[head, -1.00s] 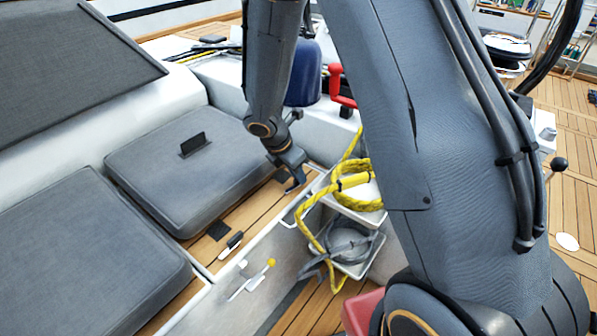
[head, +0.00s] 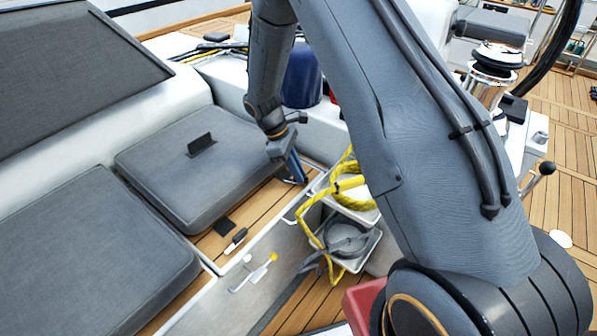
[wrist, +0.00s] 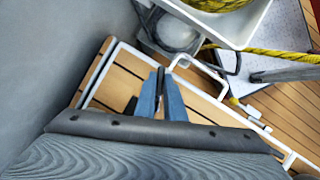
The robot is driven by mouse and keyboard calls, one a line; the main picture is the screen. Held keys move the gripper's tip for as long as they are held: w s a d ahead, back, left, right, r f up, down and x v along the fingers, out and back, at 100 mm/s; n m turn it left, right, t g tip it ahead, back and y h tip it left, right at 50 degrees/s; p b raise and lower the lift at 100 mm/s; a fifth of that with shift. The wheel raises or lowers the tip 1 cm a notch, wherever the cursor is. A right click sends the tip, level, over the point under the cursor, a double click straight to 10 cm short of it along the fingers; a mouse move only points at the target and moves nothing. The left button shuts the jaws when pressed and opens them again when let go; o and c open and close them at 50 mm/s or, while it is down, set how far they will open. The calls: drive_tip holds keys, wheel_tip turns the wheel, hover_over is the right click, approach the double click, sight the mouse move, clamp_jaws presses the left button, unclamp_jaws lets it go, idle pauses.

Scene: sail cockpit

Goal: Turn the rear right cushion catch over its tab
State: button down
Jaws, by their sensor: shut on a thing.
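My gripper (head: 297,169) is low over the teak ledge at the far front corner of the seat cushion (head: 188,165). In the wrist view its two blue fingers (wrist: 161,88) are shut on a slim dark piece, the rear right cushion catch (wrist: 160,81), which they partly hide. A black tab (wrist: 130,106) shows just left of the fingers, beside the catch. In the head view my gripper covers this catch. A similar catch (head: 235,241), with a dark handle and white end, lies on the ledge nearer, beside another black tab (head: 223,227).
White bins (head: 352,250) with yellow rope (head: 343,184) hang close right of my gripper. A white rail (wrist: 197,73) borders the ledge. A yellow-knobbed lever (head: 262,270) is on the seat front. A blue drum (head: 302,80) stands behind my arm.

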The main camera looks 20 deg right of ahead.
drive_tip(key=shift+w+d+m+g+y, duration=0.1)
drive_tip(key=shift+m+g+y, duration=0.25)
drive_tip(key=shift+m, duration=0.8)
drive_tip(key=shift+m+g+y, duration=0.15)
drive_tip(key=shift+m+g, duration=0.3)
drive_tip(key=shift+m, duration=0.7)
drive_tip(key=c, duration=1.8)
unclamp_jaws()
drive_tip(key=shift+c, duration=0.2)
drive_tip(key=shift+r, duration=0.1)
drive_tip(key=v, duration=0.7)
drive_tip(key=shift+r, duration=0.35)
